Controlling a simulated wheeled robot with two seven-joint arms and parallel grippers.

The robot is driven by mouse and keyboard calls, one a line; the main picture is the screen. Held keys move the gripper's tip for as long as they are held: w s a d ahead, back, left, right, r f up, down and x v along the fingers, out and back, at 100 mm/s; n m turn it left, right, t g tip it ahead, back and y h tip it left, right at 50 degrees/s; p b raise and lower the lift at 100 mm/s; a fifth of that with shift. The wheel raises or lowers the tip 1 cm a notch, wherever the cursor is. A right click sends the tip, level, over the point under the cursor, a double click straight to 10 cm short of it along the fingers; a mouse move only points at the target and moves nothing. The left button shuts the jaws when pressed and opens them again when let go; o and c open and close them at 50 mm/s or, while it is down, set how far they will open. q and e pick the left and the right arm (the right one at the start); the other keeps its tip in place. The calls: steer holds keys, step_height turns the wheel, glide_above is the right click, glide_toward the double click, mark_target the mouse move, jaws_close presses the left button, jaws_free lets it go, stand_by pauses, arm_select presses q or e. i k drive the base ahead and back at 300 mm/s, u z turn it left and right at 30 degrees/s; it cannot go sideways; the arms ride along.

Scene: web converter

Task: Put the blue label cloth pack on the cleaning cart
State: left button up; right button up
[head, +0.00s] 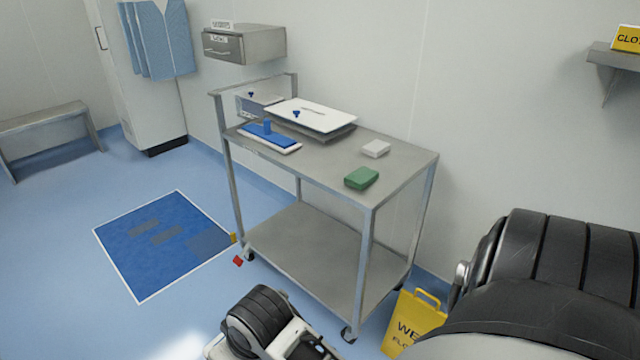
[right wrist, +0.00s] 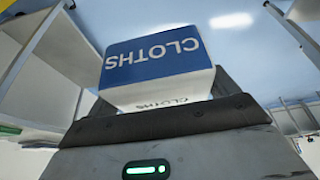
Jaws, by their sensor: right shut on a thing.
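The blue label cloth pack (right wrist: 158,62) fills the middle of the right wrist view; it is white with a blue band reading CLOTHS, upside down in the picture. My right gripper (right wrist: 162,100) is shut on it, with dark fingers at its sides. The cleaning cart (head: 408,168) stands against the wall in the head view, a grey metal frame with a top and a lower shelf. The pack and right gripper do not show in the head view, where a black arm part of mine fills the lower right. My left gripper is not clearly shown.
On the cart top are a green block (head: 361,178), a white block (head: 375,148), a blue pad (head: 268,136) and a white-topped tray (head: 312,114). A yellow wet-floor sign (head: 412,320) stands by the cart.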

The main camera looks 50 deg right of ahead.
mark_target(403, 160)
steer(key=z, duration=0.95)
steer(key=i, duration=1.05)
steer(key=z, duration=1.1)
